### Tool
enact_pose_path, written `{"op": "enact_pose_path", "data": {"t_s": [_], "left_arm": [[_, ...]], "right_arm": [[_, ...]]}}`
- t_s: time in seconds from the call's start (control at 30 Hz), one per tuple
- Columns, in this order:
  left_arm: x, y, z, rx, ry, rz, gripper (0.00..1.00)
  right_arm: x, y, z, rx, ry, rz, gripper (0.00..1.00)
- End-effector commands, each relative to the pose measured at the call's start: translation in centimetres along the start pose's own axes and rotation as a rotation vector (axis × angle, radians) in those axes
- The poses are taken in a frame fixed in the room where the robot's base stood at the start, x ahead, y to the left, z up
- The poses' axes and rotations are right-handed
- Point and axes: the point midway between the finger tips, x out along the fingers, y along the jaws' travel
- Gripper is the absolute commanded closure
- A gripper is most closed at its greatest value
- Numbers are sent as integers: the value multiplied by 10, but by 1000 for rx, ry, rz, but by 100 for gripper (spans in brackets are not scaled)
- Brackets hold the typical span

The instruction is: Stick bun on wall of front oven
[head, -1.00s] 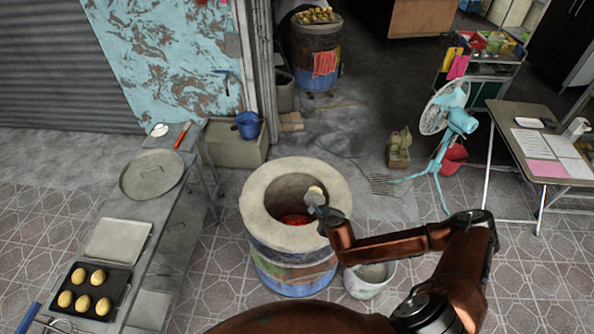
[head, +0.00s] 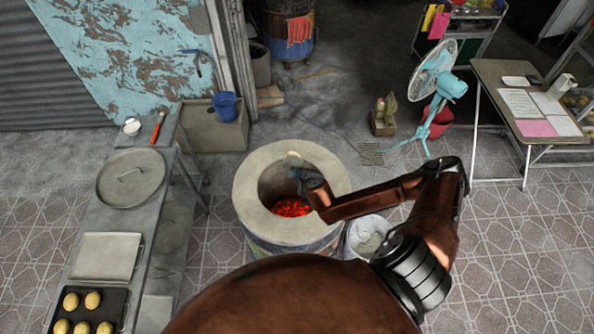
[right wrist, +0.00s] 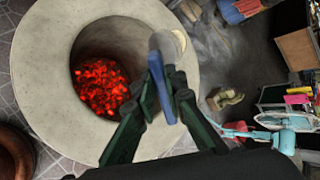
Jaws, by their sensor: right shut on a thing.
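The front oven (head: 255,170) is a round concrete-topped barrel with red glowing coals (head: 291,207) inside; its rim also shows in the right wrist view (right wrist: 40,70). In the right wrist view, the gripper (right wrist: 162,85) is shut on a grey and blue tool (right wrist: 162,45). A pale bun (right wrist: 179,41) shows at the tool's far side, partly hidden by it; it also shows small in the head view (head: 293,156). I cannot tell whether the bun touches the wall. My left gripper is out of view.
A black tray (head: 110,298) with several buns sits on the bench at left, with a flat lid and a round lid (head: 130,182) behind it. A bucket (head: 366,236) stands right of the oven. A blue fan (head: 435,85) and a table stand farther right.

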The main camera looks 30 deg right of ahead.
Motion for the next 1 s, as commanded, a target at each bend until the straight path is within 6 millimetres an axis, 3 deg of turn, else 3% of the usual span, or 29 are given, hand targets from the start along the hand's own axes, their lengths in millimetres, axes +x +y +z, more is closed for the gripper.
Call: {"op": "enact_pose_path", "data": {"t_s": [0.1, 0.2, 0.27, 0.43, 0.53, 0.8, 1.0], "left_arm": [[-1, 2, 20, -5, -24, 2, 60], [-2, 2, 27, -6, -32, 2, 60], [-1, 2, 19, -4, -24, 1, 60], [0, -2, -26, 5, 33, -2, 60], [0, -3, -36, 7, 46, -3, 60], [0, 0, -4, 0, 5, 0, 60], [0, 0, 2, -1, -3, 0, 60]], "right_arm": [[14, 4, 0, -1, -1, -1, 100], [22, 8, -2, -1, -1, 0, 100], [27, 12, -4, -1, -1, 1, 100], [40, 20, -10, -2, -1, 1, 100], [41, 21, -9, -3, -3, -3, 100], [41, 20, -9, -4, -4, -43, 100], [43, 23, -11, -4, -3, -42, 100]]}}
